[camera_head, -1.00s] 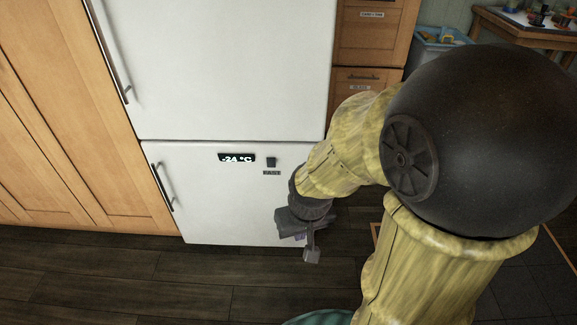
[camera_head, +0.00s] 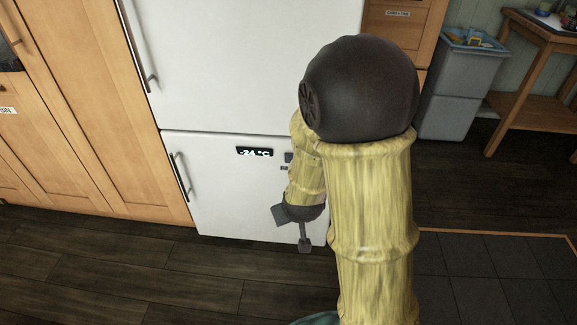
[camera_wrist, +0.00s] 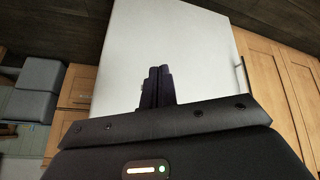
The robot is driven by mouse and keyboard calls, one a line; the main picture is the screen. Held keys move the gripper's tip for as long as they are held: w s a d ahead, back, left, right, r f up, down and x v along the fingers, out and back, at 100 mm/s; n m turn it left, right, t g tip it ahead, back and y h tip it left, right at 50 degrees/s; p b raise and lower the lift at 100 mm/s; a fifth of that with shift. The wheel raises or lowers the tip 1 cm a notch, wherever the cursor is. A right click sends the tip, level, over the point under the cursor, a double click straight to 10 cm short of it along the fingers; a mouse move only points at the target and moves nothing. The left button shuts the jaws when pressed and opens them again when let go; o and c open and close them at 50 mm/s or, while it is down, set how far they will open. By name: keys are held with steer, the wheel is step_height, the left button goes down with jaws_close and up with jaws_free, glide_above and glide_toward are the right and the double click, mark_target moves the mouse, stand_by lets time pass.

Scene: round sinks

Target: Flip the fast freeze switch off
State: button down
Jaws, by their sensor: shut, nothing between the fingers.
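The fast freeze switch (camera_head: 288,157) is a small dark block on the white freezer door (camera_head: 215,190), right of the black -24 °C display (camera_head: 254,152). My arm covers its right part in the head view, so its position cannot be told. My gripper (camera_head: 304,247) hangs low in front of the door's lower right, below the switch, pointing down. In the wrist view the two dark fingers (camera_wrist: 160,72) are together with nothing between them, against the plain white door (camera_wrist: 190,50). The switch does not show there.
The freezer's vertical handle (camera_head: 181,178) is on its left side. Wooden cabinets (camera_head: 90,110) stand to the left. Grey bins (camera_head: 462,85) and a wooden table (camera_head: 525,90) stand to the right. The dark floor (camera_head: 130,260) in front is clear.

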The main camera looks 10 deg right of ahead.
steer(key=w+a+f+n+t+h+b, duration=0.1)
steer(key=w+n+t+h, duration=0.4)
steer(key=n+t, duration=0.6)
step_height(320, 180, down, 2)
steer(key=shift+w+a+f+n+t+h+b, duration=0.15)
steer(key=shift+w+a+n+t+h+b, duration=0.2)
steer(key=shift+n+b, duration=0.25)
steer(key=shift+w+d, duration=0.15)
steer(key=b+x, duration=0.4)
steer(key=x, duration=1)
